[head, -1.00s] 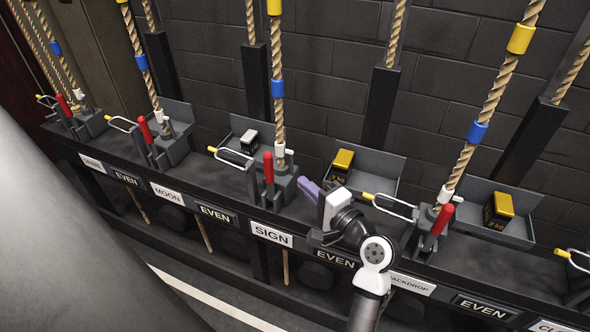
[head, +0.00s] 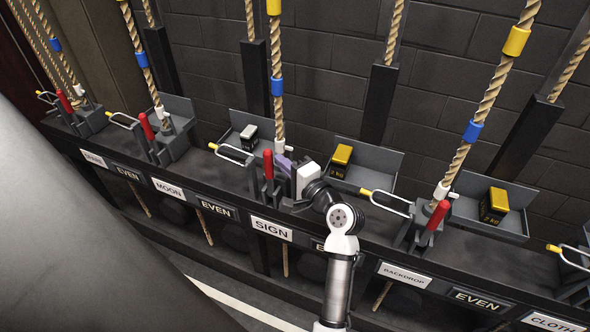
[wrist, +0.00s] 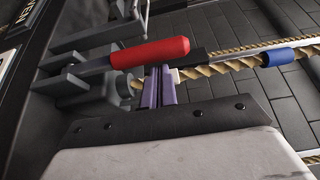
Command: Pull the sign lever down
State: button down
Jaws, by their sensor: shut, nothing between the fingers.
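The sign lever has a red handle (head: 268,165) standing upright above the white SIGN label (head: 272,229) in the head view. In the wrist view its red handle (wrist: 150,53) lies across the upper middle, with the grey lever base to its left. My gripper (head: 284,164) is just to the right of the handle in the head view. Its purple fingers (wrist: 160,86) are shut with nothing between them, and their tips come close to the handle. I cannot tell whether they touch it. The rope lock behind is partly hidden by my gripper.
A yellow-tipped wire guard (head: 231,153) sits left of the lever. The sign rope (head: 278,110) rises behind it. The backdrop lever (head: 437,217) stands to the right, the moon lever (head: 147,127) to the left. Trays with weights (head: 341,159) line the wall.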

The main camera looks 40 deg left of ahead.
jog(key=shift+w+a, duration=0.15)
jog(key=shift+a, duration=0.45)
jog(key=shift+f, duration=0.1)
